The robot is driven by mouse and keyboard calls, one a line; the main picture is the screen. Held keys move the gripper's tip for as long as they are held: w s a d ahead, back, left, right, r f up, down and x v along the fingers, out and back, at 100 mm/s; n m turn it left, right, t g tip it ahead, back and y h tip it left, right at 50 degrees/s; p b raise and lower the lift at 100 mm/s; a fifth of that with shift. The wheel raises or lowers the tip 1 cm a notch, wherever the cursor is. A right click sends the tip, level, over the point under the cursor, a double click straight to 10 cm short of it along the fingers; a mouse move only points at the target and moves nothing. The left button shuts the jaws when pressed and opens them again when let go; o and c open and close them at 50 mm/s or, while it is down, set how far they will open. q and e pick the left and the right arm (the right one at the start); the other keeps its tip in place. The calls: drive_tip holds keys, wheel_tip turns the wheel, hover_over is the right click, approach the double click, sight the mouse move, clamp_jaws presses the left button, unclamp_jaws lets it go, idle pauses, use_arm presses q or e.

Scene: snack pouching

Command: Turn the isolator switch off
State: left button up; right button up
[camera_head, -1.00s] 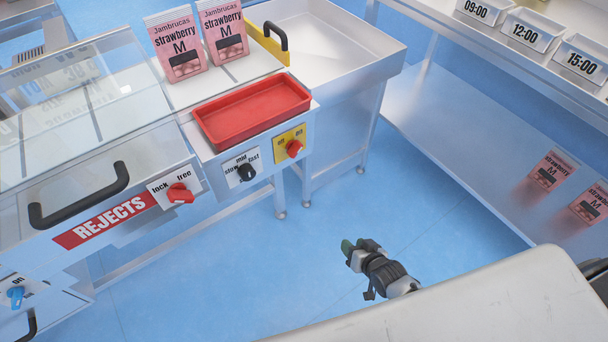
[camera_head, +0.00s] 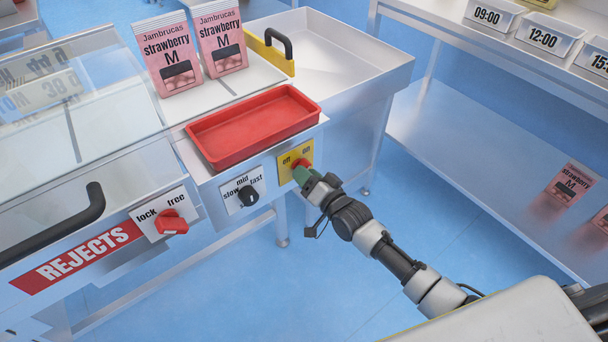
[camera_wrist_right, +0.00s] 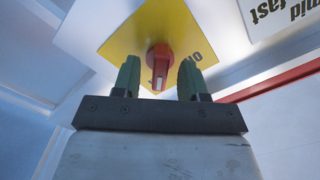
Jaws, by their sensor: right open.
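The isolator switch is a red rotary knob (camera_wrist_right: 160,62) on a yellow plate (camera_head: 291,160) marked "off" and "on", on the machine's front panel. In the head view the knob (camera_head: 304,165) is partly covered by my right gripper (camera_head: 303,174). In the right wrist view my right gripper (camera_wrist_right: 158,78) is open, with one green finger on either side of the knob. I cannot tell whether either finger touches it. The knob's handle appears to point toward the gripper in the wrist view; its setting is hard to read. My left gripper is not in view.
A slow/mid/fast knob (camera_head: 248,195) and a red lock/free knob (camera_head: 171,222) are to the left on the panel. A red tray (camera_head: 255,125) sits above. Strawberry pouches (camera_head: 172,55) stand behind it. A metal shelf table (camera_head: 465,130) is at right.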

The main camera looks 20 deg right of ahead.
drive_tip(key=shift+w+a, duration=0.3)
drive_tip(key=shift+w, duration=0.3)
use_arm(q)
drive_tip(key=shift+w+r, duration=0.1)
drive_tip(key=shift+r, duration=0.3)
use_arm(e)
clamp_jaws()
